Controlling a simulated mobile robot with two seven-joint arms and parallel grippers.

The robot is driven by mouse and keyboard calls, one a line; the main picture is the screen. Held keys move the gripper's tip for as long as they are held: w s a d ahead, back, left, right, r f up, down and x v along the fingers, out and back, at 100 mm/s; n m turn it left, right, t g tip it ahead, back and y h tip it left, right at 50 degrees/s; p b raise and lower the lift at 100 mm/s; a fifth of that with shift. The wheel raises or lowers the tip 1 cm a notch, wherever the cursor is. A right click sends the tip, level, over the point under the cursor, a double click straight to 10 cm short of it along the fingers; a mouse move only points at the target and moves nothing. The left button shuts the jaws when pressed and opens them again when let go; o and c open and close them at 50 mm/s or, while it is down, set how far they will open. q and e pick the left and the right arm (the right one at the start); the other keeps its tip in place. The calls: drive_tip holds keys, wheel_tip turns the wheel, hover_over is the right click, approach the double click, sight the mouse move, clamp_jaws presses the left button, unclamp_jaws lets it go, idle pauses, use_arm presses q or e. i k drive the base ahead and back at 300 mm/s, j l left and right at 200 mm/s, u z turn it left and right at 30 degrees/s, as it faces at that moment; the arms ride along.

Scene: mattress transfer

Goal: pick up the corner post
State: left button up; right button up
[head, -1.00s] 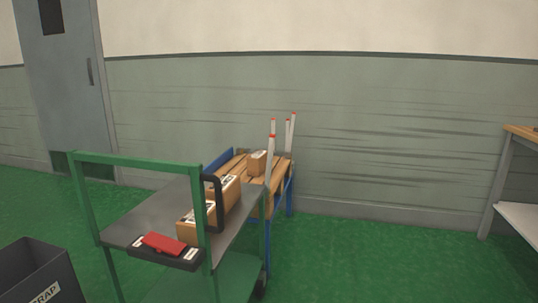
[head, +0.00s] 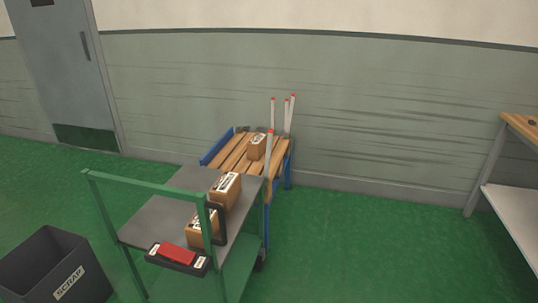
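Several slim white corner posts with red tips stand upright at the blue-framed stand with a wooden slatted top. One post (head: 268,154) is at the near right corner of the slats. Another post (head: 272,114) is at the back, and more posts (head: 291,115) stand close together to its right. I cannot tell which post is meant. The lower ends of the back posts are hard to make out. Neither of my grippers is in view.
A green cart (head: 140,236) stands in front of the slatted stand (head: 236,150), carrying boxes (head: 226,190) and a red item (head: 177,254). A small box (head: 257,147) lies on the slats. A black scrap bin (head: 75,285) is at left, a workbench (head: 519,215) at right. Green floor between is clear.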

sight(269, 143)
drive_tip(key=i+l, duration=0.35)
drive_tip(key=i, duration=0.15)
drive_tip(key=i+l, duration=0.35)
drive_tip(key=i, duration=0.2)
drive_tip(key=i+l+u, duration=0.1)
drive_tip(key=i+l, duration=0.25)
drive_tip(key=i, duration=0.2)
